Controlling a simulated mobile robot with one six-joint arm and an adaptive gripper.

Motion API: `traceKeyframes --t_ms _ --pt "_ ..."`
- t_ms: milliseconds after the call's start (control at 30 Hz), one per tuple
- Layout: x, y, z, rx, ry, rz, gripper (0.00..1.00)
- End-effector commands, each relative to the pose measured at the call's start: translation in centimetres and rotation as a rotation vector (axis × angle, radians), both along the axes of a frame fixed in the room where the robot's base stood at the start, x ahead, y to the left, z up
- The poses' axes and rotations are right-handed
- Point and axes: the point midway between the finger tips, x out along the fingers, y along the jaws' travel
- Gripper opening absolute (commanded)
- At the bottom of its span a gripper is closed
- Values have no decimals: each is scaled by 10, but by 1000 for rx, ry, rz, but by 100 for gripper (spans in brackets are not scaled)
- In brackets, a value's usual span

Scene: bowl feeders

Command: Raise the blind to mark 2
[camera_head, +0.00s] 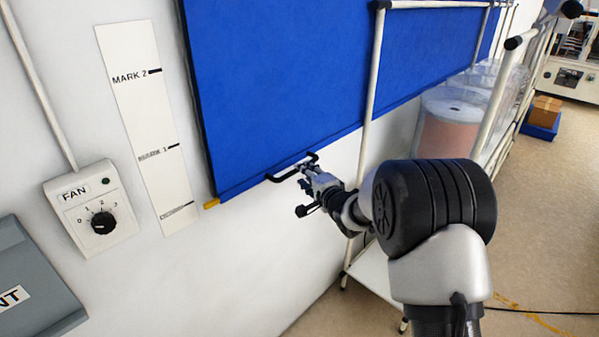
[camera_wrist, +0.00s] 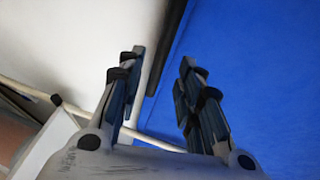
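The blue blind (camera_head: 275,75) hangs on the white wall, and its lower edge slopes across the head view. A black handle (camera_head: 279,178) sits on its bottom bar. A yellow pointer (camera_head: 211,203) at the bar's left end is about level with the lowest line of the white scale (camera_head: 150,115), below MARK 1 and MARK 2. My gripper (camera_head: 306,170) is at the handle's right part; contact cannot be made out. In the wrist view my gripper (camera_wrist: 160,75) has its fingers apart, with a dark bar (camera_wrist: 163,55) beyond or between them and the blue blind on the right.
A fan control box (camera_head: 92,208) and a grey box (camera_head: 35,285) are on the wall at left. A pale rack post (camera_head: 370,100) stands just right of my gripper. Wrapped rolls (camera_head: 450,130) stand behind it. Open floor (camera_head: 550,200) lies at right.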

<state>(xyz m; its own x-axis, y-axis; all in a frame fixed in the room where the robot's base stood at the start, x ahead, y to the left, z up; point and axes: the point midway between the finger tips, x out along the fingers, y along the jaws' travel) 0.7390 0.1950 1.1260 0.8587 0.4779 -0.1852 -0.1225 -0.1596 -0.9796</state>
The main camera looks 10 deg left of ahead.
Motion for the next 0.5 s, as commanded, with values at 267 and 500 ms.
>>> traceKeyframes --t_ms 267,500 --pt "38 21 -9 -1 0 1 33" --pt "47 26 -10 0 0 0 33"
